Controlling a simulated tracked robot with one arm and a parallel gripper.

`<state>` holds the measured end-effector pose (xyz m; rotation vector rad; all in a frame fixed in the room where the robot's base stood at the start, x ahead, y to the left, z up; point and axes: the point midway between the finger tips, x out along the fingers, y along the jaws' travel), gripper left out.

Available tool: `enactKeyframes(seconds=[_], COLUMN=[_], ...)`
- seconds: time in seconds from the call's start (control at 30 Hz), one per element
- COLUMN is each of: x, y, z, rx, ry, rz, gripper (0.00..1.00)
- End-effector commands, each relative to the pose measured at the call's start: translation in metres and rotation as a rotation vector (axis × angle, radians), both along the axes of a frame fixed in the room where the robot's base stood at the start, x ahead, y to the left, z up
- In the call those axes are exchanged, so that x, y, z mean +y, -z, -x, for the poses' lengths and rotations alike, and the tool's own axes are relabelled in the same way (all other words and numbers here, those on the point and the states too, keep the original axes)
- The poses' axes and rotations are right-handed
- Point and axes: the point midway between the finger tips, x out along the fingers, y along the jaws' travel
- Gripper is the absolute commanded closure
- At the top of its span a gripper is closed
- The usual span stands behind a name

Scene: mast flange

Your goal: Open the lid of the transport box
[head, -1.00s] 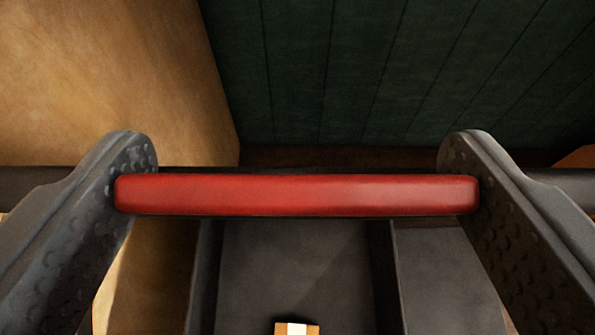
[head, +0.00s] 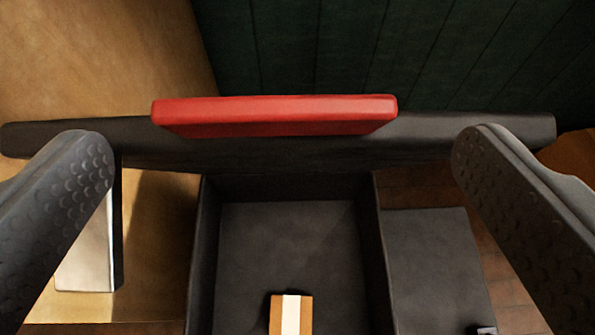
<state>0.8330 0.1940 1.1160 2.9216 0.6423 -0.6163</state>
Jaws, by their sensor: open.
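The transport box is dark grey, and its lid (head: 80,138) shows as a dark slab seen nearly edge-on across the head view. A red handle bar (head: 275,115) sits on the lid's upper edge. Below the lid, a dark compartment with upright walls (head: 372,235) is uncovered, and I see down to its floor. My gripper (head: 283,145) is open and empty. Its two dark, studded fingers stand wide apart, left and right of the handle and clear of it. The lid's hinge line cannot be made out.
A small orange and white block (head: 291,314) lies in the compartment. A flat grey panel (head: 430,260) is to the right, and a pale upright piece (head: 92,245) is near the left finger. A tan surface (head: 95,55) and dark green planks (head: 400,50) are behind.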

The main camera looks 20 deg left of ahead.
Motion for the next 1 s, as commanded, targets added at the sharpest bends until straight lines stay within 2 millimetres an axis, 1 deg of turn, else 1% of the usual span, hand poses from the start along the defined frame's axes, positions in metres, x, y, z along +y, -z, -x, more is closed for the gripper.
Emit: enactKeyframes(seconds=[0.6,0.8,1.0], x=[-0.032,-0.04,-0.043], y=[-0.032,-0.038,-0.041], z=[0.06,0.073,0.078], rx=[-0.003,-0.003,-0.003], ry=[0.007,0.009,0.01], rz=[-0.003,-0.004,-0.004], gripper=[0.0,0.0,0.0])
